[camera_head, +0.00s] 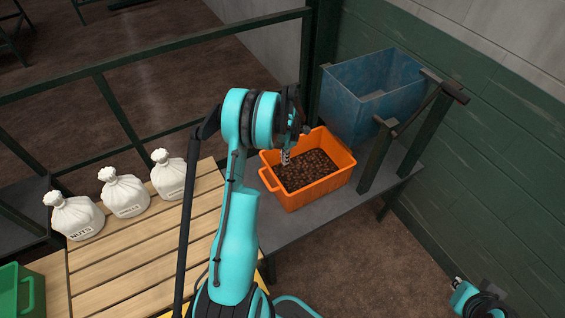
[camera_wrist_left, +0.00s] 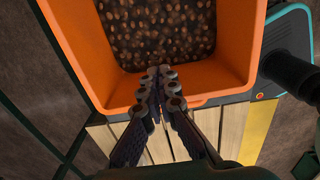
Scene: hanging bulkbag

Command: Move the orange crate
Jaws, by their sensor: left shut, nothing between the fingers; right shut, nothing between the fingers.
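The orange crate (camera_head: 316,192) stands upright on a grey shelf, filled with small brown nut-like pieces (camera_head: 305,170). It fills the top of the left wrist view (camera_wrist_left: 215,84). My left gripper (camera_head: 286,158) is shut and empty, its fingertips over the crate's left part. In the left wrist view its fingers (camera_wrist_left: 160,75) lie together across the crate's near wall; I cannot tell whether they touch it. My right gripper (camera_head: 485,302) is at the lower right edge, away from the crate, only partly visible.
A blue bin (camera_head: 350,100) stands directly behind the crate. A dark metal frame (camera_head: 376,158) rises at the crate's right. Several white sacks (camera_head: 125,197) stand on the wooden slats (camera_head: 130,255) at the left, near a green crate (camera_head: 28,292). A railing runs behind.

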